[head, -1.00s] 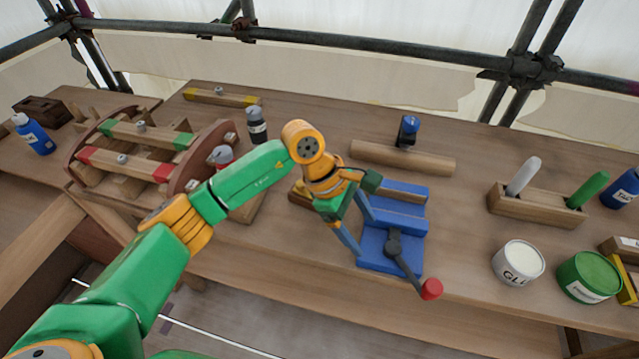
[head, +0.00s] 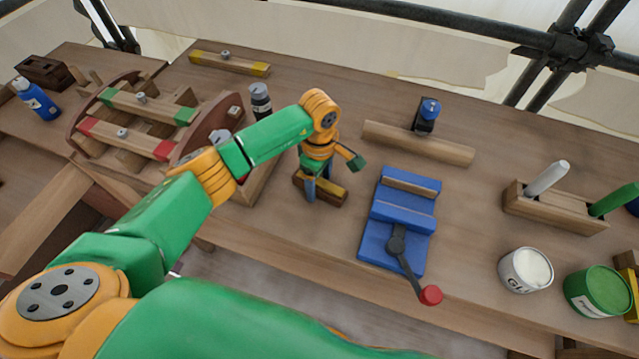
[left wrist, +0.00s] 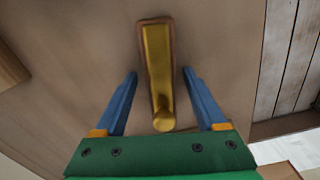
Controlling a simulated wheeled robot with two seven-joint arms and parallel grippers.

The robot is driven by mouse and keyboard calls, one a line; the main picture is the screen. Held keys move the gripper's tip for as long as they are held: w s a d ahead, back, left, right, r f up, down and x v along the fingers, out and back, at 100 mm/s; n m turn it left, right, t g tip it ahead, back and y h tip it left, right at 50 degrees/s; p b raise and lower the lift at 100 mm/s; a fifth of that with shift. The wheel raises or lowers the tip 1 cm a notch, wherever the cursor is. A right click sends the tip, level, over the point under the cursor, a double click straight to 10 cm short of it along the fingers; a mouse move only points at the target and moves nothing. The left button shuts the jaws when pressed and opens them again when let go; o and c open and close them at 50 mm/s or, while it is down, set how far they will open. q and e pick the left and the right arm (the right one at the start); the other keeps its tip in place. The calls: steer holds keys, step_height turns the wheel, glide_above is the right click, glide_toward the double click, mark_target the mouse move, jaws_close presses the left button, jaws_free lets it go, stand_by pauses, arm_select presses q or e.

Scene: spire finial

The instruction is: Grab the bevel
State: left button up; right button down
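The bevel (head: 331,193), a dark wooden stock with a brass face, lies on the workbench (head: 300,250) left of the blue vise. In the left wrist view the bevel (left wrist: 158,60) runs lengthwise between the fingers, with a round brass knob at its near end. My left gripper (head: 318,186) points down over the bevel. Its two blue fingers (left wrist: 159,76) are apart, one on each side of the bevel, with a gap on both sides. My right gripper is not in view.
The blue vise (head: 402,212), with a red-tipped handle, stands right of the bevel. A dark bottle (head: 260,100) and a curved wooden frame (head: 140,125) are to the left. A wooden bar (head: 418,143) lies behind. Glue (head: 525,270) and green (head: 597,291) tins stand at right.

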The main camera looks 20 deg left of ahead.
arm_select(q)
steer(key=shift+s+r, duration=0.1)
steer(key=shift+s, duration=0.05)
steer(key=c, duration=0.7)
jaws_close()
